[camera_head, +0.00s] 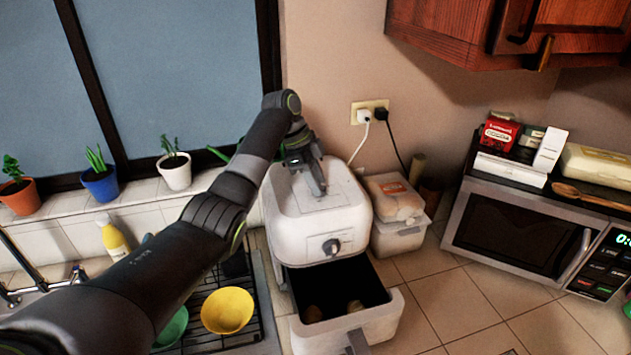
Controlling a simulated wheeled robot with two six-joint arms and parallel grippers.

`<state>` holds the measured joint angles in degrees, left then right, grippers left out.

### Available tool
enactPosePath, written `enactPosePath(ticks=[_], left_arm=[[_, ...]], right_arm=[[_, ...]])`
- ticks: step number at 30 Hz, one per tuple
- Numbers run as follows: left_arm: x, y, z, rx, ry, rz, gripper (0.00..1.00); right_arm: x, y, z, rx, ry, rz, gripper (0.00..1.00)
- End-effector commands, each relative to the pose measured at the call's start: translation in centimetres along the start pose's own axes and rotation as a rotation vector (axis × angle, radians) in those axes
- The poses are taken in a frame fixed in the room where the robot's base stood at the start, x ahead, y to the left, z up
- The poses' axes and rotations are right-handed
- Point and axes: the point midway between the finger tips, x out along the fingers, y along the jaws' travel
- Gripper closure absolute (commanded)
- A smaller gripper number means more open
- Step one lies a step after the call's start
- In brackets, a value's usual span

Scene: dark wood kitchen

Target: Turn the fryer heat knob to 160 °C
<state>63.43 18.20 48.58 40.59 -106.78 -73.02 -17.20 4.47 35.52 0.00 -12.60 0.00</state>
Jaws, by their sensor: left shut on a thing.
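The white fryer (289,229) stands on the tiled counter, with its basket drawer (384,317) pulled open at the front. A dark round knob (331,246) sits on its front face; its setting is too small to read. My left gripper (319,188) reaches over from the left and points down onto the fryer's top panel. Its fingers are shut on a small part there, which looks to be the heat knob; the fingers hide it and its pointer. The scale marks on the top cannot be read. My right gripper is out of view.
A few brownish pieces lie in the open drawer. A bagged pack on a white container (401,236) stands close right of the fryer. A microwave (513,232) is further right. A yellow bowl (228,310) sits on the rack at left. Potted plants line the sill. Tiles at front right are clear.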

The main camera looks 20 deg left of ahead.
Motion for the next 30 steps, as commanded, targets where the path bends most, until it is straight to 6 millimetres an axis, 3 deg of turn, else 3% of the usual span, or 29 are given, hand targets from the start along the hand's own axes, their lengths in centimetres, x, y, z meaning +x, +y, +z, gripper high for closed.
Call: enactPosePath(ticks=[17, 18, 22, 30], left_arm=[[0.17, 0.04, -0.03, 0.034, 0.001, 0.017, 0.92], [0.18, 0.05, -0.03, 0.034, 0.001, 0.017, 0.68], [0.15, 0.04, -0.03, 0.033, 0.0, 0.017, 0.51], [0.04, 0.01, -0.02, 0.033, 0.0, 0.015, 0.48]], right_arm=[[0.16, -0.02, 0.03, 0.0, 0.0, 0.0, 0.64], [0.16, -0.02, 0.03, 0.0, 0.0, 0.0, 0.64], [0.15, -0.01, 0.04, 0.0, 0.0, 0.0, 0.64], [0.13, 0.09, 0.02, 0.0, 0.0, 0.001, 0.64]])
